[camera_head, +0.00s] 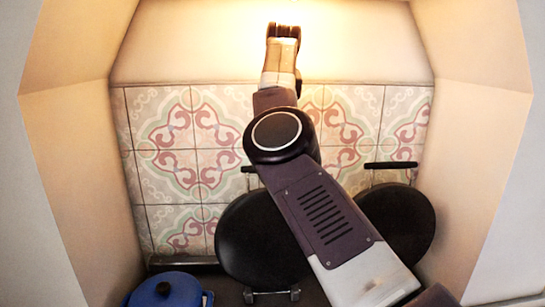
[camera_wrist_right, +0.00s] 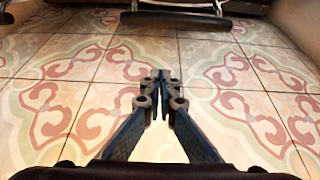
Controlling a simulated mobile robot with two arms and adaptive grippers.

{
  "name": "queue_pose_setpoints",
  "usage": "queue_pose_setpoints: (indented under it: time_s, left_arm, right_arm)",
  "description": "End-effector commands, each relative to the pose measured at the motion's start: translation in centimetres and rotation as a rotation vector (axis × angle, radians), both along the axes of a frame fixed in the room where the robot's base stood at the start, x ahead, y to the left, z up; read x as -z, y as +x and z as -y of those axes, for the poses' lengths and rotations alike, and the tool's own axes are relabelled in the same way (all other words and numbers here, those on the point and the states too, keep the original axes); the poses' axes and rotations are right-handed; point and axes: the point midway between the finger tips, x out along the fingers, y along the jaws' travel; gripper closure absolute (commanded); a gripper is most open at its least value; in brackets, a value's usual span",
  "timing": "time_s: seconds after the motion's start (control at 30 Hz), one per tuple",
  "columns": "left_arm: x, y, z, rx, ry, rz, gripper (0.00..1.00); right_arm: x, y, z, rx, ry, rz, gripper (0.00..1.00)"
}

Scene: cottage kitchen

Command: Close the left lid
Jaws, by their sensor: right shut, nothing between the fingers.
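The left lid (camera_head: 250,240) is a round black disc standing raised in front of the tiled wall, with hinges at its bottom edge. My right arm crosses in front of its right side. Its bar handle, at the top, is partly hidden by my arm. My right gripper (camera_head: 284,32) is high above the lid, near the top of the head view. In the right wrist view its fingers (camera_wrist_right: 160,76) are shut and empty in front of the tiles. A dark bar handle (camera_wrist_right: 176,20) shows beyond them; I cannot tell which lid it belongs to. My left gripper is not in view.
The right lid (camera_head: 410,222) also stands raised, partly behind my arm, with a bar handle (camera_head: 391,165) at its top. A blue pot (camera_head: 165,291) stands at the lower left. Side walls (camera_head: 75,180) enclose the alcove, and patterned tiles (camera_head: 165,150) cover its back.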

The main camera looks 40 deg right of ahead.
Motion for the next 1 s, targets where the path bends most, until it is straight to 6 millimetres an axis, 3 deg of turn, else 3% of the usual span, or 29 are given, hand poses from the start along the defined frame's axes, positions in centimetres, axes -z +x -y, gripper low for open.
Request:
queue_pose_setpoints:
  time_s: [0.2,0.43,0.73,1.0]
  left_arm:
    - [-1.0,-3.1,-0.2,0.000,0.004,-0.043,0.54]
    - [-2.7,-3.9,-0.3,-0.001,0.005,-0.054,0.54]
    - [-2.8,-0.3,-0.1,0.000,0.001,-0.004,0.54]
    - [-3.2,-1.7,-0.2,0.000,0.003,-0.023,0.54]
  right_arm:
    - [3.8,1.2,1.1,0.002,0.004,-0.005,1.00]
    - [8.1,2.7,2.3,0.001,0.002,-0.003,1.00]
    - [8.1,1.0,0.8,0.003,0.001,0.001,1.00]
    - [8.2,-0.1,0.0,0.002,0.001,0.001,1.00]
